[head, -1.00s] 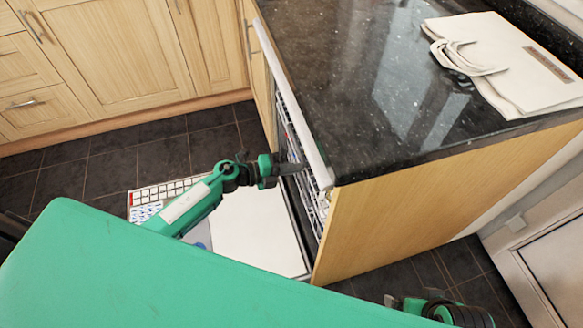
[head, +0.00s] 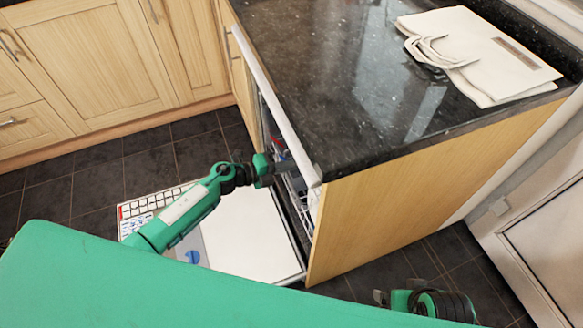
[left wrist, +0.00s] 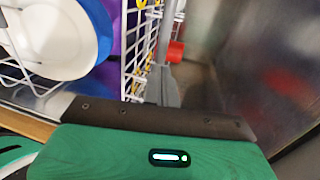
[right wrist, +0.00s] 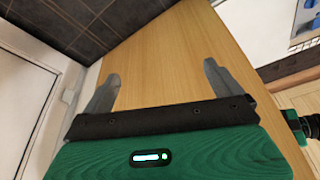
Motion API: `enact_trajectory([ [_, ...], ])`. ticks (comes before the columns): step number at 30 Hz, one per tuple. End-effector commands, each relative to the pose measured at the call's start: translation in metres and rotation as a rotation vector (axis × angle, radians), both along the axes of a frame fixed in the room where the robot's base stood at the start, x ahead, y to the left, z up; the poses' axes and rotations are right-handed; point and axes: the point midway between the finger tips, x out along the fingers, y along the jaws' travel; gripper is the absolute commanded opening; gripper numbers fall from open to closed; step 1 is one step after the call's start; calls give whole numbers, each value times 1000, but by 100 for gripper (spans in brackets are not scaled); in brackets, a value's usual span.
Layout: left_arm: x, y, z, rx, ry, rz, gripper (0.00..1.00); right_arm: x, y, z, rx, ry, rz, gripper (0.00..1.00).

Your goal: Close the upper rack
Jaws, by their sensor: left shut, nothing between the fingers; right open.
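The dishwasher stands open under the granite counter, its door (head: 250,235) folded down. White wire racking (head: 298,190) shows in the opening below the counter edge. In the left wrist view, a white wire rack wall (left wrist: 138,45) with yellow clips runs beside a metal rail with a red end piece (left wrist: 175,51). My left gripper (head: 284,168) is shut and empty, its tips at the opening; its fingers (left wrist: 163,85) are close beside the wire, but contact is unclear. Which rack this is cannot be told surely. My right gripper (right wrist: 162,85) is open before the wooden side panel.
The wooden end panel (head: 385,195) and granite counter (head: 330,75) border the opening. A white bag (head: 480,55) lies on top. Dark floor tiles (head: 90,190) are clear.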

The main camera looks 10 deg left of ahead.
Motion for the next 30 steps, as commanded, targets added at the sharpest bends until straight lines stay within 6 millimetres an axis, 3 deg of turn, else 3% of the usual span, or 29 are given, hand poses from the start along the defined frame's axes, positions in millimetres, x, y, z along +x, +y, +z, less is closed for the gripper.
enact_trajectory([
  [6, -23, 43, 9, 5, 4, 1, 0, -6, 3, -16, 2, 32, 0, 96],
  [15, -51, 84, 18, 4, 3, 1, 0, 5, 1, -12, -1, 9, -1, 96],
  [30, -53, 86, 26, -37, 6, 52, 0, -1, 1, -14, -2, 22, 0, 96],
])
